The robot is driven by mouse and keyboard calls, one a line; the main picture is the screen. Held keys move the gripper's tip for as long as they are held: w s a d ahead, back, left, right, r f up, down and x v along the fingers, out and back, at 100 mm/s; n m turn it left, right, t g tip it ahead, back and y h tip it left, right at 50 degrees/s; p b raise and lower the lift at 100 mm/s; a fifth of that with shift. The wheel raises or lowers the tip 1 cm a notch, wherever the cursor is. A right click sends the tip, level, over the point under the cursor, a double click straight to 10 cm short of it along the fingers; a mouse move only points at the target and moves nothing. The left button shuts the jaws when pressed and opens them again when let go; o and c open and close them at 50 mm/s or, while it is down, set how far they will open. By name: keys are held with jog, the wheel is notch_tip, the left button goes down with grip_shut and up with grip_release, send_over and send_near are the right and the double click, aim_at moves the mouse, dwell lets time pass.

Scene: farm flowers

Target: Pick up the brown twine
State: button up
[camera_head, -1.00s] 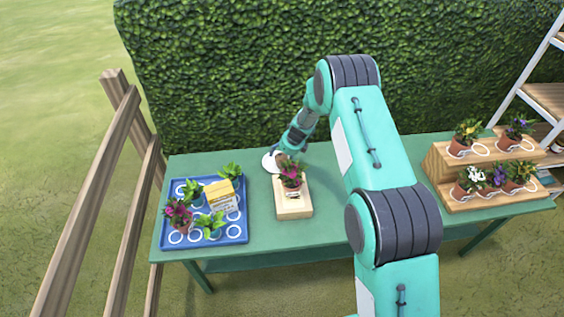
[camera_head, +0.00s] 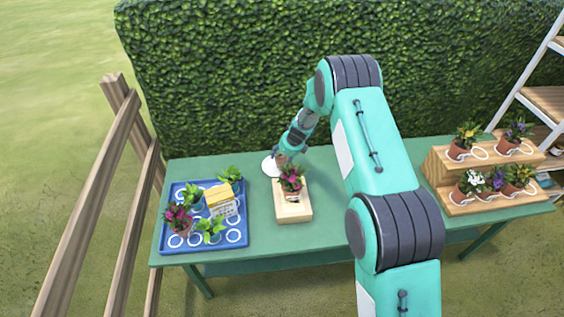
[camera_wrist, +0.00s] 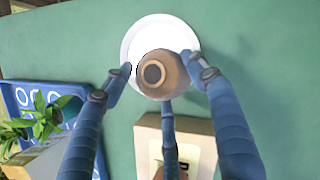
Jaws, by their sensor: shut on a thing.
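The brown twine (camera_wrist: 158,74) is a round tan spool with a dark hole in its middle. In the wrist view it sits between the fingers of my gripper (camera_wrist: 163,78), over a white round plate (camera_wrist: 137,32). The fingers are closed around its sides and a third finger lies below it. I cannot tell whether the twine still touches the plate. In the head view my gripper (camera_head: 283,158) is low over the plate (camera_head: 268,167), behind the potted pink flower, and the twine is mostly hidden.
A wooden stand with a pink-flowered pot (camera_head: 291,182) is close in front of the gripper. A blue tray (camera_head: 241,240) with several plants and a yellow box (camera_head: 221,199) is on the left. Wooden steps (camera_head: 443,181) with potted flowers are on the right.

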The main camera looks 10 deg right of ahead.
aim_at(282, 158)
notch_tip(282, 158, up, 8)
jog(key=shift+r+p, duration=0.1)
jog(key=shift+p, duration=0.5)
dwell(0.4)
jog(key=shift+s+a+f+t+y+b, duration=0.25)
jog(key=shift+s+a+t+y+b, duration=0.25)
jog(key=shift+a+b, duration=0.5)
jog(key=shift+s+m+t+y+b, duration=0.15)
jog(key=shift+m+t+y+b, duration=0.15)
jog(key=shift+b, duration=0.25)
jog(key=shift+r+t+b, duration=0.1)
jog(key=shift+t+b, duration=0.2)
jog(key=shift+b, duration=0.1)
jog(key=shift+f+b, duration=0.8)
jog(key=shift+f, duration=2.35)
